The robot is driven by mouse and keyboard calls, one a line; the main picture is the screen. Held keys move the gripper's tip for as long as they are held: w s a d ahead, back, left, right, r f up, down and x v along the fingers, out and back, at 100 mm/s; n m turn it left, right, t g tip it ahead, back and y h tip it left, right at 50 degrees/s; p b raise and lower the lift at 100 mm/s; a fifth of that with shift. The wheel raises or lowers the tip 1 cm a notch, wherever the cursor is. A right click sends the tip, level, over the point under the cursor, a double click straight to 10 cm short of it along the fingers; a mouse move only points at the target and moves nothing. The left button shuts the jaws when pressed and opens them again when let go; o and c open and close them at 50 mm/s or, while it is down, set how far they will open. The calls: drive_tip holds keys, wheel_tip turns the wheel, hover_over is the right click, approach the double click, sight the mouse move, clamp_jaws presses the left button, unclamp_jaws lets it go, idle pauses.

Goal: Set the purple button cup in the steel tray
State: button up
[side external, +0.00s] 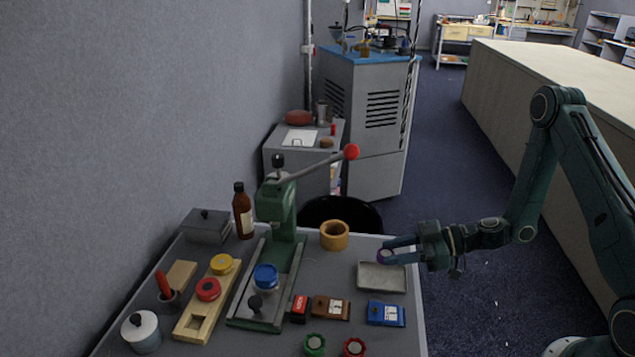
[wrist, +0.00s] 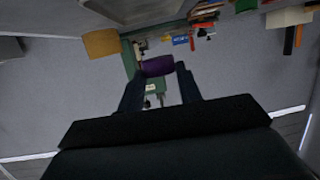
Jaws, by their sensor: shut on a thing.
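The purple button cup (side external: 382,256) is small and sits between the fingertips of my gripper (side external: 386,251). In the wrist view the purple cup (wrist: 158,66) spans the gap between both fingers (wrist: 158,74), which are shut on it. The steel tray (side external: 381,279) is a shallow grey rectangle at the right side of the table. My gripper reaches in from the right and holds the cup at the tray's far edge in the side view. The tray looks empty. I cannot tell the exact height of the cup over the tray.
A tan ring (side external: 334,235) stands left of the tray, beyond it. A blue box (side external: 385,313) and a brown box (side external: 331,307) lie in front. A green press (side external: 277,213) with a red-knobbed lever stands further left. Green (side external: 314,344) and red (side external: 354,347) cups are near the front.

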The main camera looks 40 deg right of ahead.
sight(393, 279)
drive_tip(key=shift+f, duration=1.05)
drive_tip(key=shift+f, duration=1.9)
drive_tip(key=shift+f, duration=0.1)
drive_tip(key=o, duration=0.8)
drive_tip(key=shift+c, duration=0.2)
drive_tip(key=shift+d, duration=0.1)
drive_tip(key=v, duration=1.2)
